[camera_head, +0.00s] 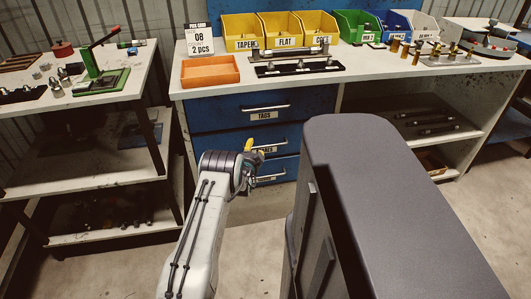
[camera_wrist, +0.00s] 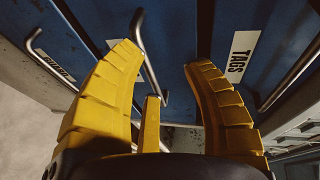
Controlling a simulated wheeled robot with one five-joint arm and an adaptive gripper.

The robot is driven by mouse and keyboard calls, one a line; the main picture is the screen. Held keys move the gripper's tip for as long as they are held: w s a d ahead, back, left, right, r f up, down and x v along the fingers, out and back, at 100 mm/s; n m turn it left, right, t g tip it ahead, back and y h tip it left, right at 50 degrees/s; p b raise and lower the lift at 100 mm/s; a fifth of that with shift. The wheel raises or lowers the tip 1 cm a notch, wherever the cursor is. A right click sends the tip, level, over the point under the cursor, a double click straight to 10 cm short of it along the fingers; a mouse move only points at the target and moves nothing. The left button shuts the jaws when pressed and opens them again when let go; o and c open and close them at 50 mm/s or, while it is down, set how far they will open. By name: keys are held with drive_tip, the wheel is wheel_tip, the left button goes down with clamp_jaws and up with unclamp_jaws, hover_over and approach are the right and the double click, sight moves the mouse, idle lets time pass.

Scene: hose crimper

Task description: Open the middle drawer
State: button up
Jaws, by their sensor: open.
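The middle drawer (camera_head: 290,136) is a blue front in the bench cabinet, below the drawer labelled TAGS (camera_head: 226,112). It looks shut. In the head view my gripper (camera_head: 254,149) is in front of it and hides part of its label and handle. I cannot tell whether the fingers touch the handle.
The bottom drawer handle (camera_wrist: 50,65) is left in the wrist view, the TAGS drawer handle (camera_wrist: 290,76) right. Above is the bench top with an orange tray (camera_head: 210,70) and yellow bins (camera_head: 278,30). A side table (camera_head: 75,98) stands left. Some floor (camera_head: 110,275) is clear.

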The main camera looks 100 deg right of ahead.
sight(268, 142)
drive_tip(key=shift+m+g, duration=0.6)
drive_tip(key=shift+s+d+f+b, duration=0.5)
drive_tip(key=shift+s+d+f, duration=0.2)
drive_tip(key=shift+s, duration=0.25)
drive_tip(key=shift+s+d+f+b, duration=0.5)
drive_tip(key=shift+s+d, duration=0.25)
drive_tip(key=shift+s, duration=0.2)
drive_tip(key=shift+s+d+f+b, duration=0.45)
drive_tip(key=shift+s+d+f, duration=0.25)
drive_tip(key=shift+s, duration=0.25)
drive_tip(key=shift+s+d+b, duration=0.2)
drive_tip(key=shift+d+b, duration=0.3)
drive_tip(key=shift+d, duration=0.2)
drive_tip(key=shift+d, duration=0.1)
drive_tip(key=shift+c, duration=0.4)
clamp_jaws()
